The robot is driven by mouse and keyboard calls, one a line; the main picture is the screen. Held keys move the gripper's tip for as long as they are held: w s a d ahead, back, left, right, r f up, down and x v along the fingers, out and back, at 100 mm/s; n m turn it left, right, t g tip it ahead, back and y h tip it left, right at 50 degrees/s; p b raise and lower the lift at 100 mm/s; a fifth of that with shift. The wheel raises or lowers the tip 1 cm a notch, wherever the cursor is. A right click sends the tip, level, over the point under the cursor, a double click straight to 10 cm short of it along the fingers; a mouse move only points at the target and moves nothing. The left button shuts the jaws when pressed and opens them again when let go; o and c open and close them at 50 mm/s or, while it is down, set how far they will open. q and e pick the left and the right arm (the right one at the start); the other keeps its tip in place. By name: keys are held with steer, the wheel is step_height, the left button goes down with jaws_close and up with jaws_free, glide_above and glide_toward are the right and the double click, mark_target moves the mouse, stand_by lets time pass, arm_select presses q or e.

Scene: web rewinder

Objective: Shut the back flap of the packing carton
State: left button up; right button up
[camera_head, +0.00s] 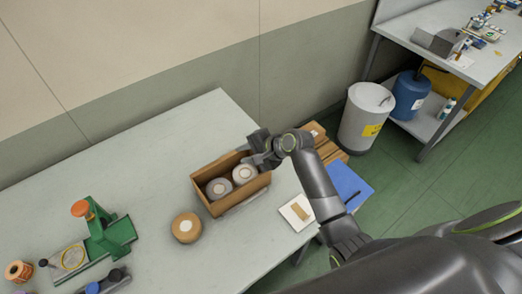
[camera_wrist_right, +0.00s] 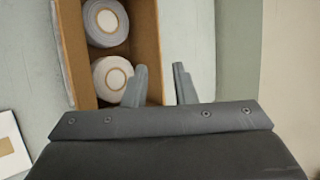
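The packing carton (camera_head: 213,205) is a brown open-topped box on the pale table, holding two light tape rolls (camera_head: 220,188). Its long back side (camera_head: 213,168) faces the room wall; I cannot tell the back flap from the side wall there. My right gripper (camera_head: 259,150) is at the carton's back right corner and hides part of it. In the right wrist view its two fingers (camera_wrist_right: 160,75) are apart with nothing gripped; one finger overlaps the carton's brown back side (camera_wrist_right: 146,45), the other is over the table outside. My left gripper is not shown.
A brown tape roll (camera_head: 186,228) lies in front of the carton, and a white card (camera_head: 297,212) lies to its right. A green tool (camera_head: 112,236) stands at left. The table behind and left of the carton is clear.

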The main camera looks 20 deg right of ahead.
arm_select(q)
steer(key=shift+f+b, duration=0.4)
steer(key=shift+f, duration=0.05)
arm_select(e)
steer(key=v, duration=0.6)
steer(key=shift+s, duration=0.25)
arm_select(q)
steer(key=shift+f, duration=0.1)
arm_select(e)
steer(key=shift+d, duration=0.2)
